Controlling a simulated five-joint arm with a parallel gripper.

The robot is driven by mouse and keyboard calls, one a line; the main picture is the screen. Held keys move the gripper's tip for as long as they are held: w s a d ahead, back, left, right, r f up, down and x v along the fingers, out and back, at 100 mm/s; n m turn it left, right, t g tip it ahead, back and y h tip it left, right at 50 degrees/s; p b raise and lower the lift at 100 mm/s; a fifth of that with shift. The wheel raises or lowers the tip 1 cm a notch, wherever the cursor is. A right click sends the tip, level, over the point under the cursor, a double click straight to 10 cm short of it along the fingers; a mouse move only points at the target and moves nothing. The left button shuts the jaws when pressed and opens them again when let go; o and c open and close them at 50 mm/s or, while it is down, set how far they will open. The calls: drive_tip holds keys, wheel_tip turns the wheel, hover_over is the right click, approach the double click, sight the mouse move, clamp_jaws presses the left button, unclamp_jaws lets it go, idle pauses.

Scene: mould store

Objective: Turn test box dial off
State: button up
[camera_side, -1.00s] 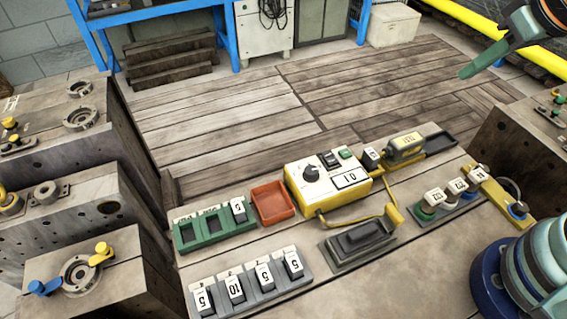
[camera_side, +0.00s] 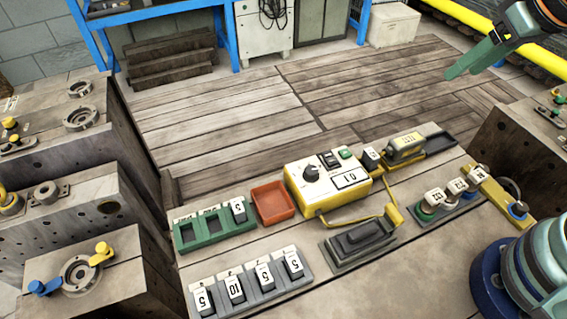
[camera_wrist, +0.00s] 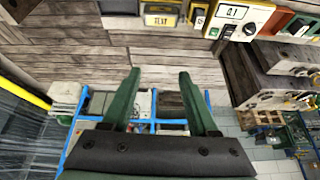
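The test box (camera_side: 326,197) is white and yellow and stands on the wooden bench. It has a round black dial (camera_side: 311,174), a black switch and a green button on top, and a label reading 0.1. The box (camera_wrist: 262,12) also shows at the upper right of the wrist view, with its dial (camera_wrist: 249,29); the dial's setting is too small to tell. My gripper (camera_side: 462,74) is high at the upper right of the side view, well away from the box. In the wrist view its two green fingers (camera_wrist: 159,76) are apart with nothing between them.
A red tray (camera_side: 273,202) and a green slotted holder (camera_side: 214,228) stand left of the box. A yellow-handled device (camera_side: 358,240) lies in front. A yellow block marked TEXT (camera_side: 405,147) is to the right. Heavy steel moulds (camera_side: 60,190) stand at left.

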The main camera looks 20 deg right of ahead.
drive_tip(key=w+a+m+g, duration=0.3)
drive_tip(key=w+a+m, duration=0.25)
drive_tip(key=a, duration=0.45)
drive_tip(key=m+g, duration=0.3)
drive_tip(key=m, duration=0.6)
approach(311, 170)
drive_tip(key=f, duration=0.8)
drive_tip(key=shift+s+f, duration=0.1)
drive_tip(key=shift+s, duration=0.1)
clamp_jaws()
